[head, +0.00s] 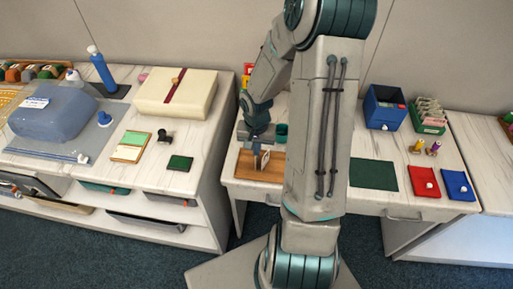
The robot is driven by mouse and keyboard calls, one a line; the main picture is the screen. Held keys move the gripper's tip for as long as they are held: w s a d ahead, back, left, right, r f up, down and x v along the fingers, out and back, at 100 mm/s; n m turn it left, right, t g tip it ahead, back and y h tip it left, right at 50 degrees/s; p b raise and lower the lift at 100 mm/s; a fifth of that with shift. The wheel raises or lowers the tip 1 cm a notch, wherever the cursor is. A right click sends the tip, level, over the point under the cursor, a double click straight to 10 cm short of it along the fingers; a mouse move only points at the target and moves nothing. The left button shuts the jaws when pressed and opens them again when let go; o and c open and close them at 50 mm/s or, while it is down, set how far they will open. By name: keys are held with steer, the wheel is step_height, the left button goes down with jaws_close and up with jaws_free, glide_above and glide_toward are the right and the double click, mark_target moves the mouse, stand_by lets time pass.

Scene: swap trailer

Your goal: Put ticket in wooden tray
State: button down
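The wooden tray (244,168) lies flat near the front left of the middle desk. My gripper (258,158) points down right over the tray, at or just above its surface. A small pale upright piece (265,160) shows at the fingertips; it may be the ticket, but it is too small to be sure. I cannot tell whether the fingers are shut on it or whether it touches the tray. My arm hides part of the desk to the right of the tray.
A teal cup (281,132) stands close behind the tray. A blue box (384,107), a green card holder (429,115), a green mat (374,175), a red tray (423,182) and a blue tray (458,185) sit to the right. The left counter holds a cream box (176,93).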

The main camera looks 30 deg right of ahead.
steer(key=c, duration=1.8)
jaws_free()
steer(key=shift+f, duration=0.15)
steer(key=shift+o, duration=0.2)
step_height(320, 180, up, 12)
steer(key=s+a+r+n+t, duration=0.1)
steer(key=s+a+r+n, duration=0.2)
steer(key=s+r, duration=0.3)
steer(key=s+a+r+n+t, duration=0.2)
steer(key=s+a+r+n, duration=0.2)
steer(key=s, duration=0.4)
steer(key=shift+s+a+r, duration=0.2)
steer(key=shift+a+r, duration=0.7)
steer(key=shift+a, duration=0.35)
